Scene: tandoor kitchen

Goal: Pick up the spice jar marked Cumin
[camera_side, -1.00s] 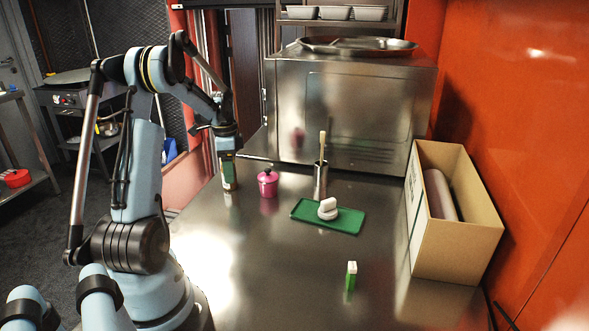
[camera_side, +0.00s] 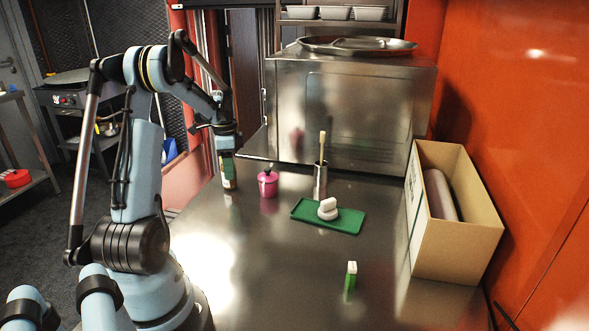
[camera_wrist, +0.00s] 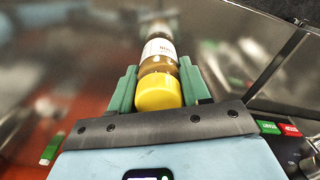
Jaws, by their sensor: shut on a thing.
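My gripper (camera_side: 227,155) points down at the back left of the steel counter, over a small upright jar (camera_side: 229,176). In the wrist view, the green jaws (camera_wrist: 157,88) are shut on this jar, one on each side. The jar has a yellow cap (camera_wrist: 158,93), a brown body and a pale label (camera_wrist: 159,48). Only part of the lettering shows and I cannot read it surely as Cumin. In the side view the jaws hide the jar's top. Its base appears at the counter surface; I cannot tell whether it touches.
A pink lidded pot (camera_side: 268,183) stands close to the jar's right. Beyond are a metal cup (camera_side: 320,184) with a brush and a green tray (camera_side: 300,208) bearing a white object (camera_side: 328,209). A green-and-white item (camera_side: 351,276), cardboard box (camera_side: 460,245) and steel oven (camera_side: 350,115) stand farther off.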

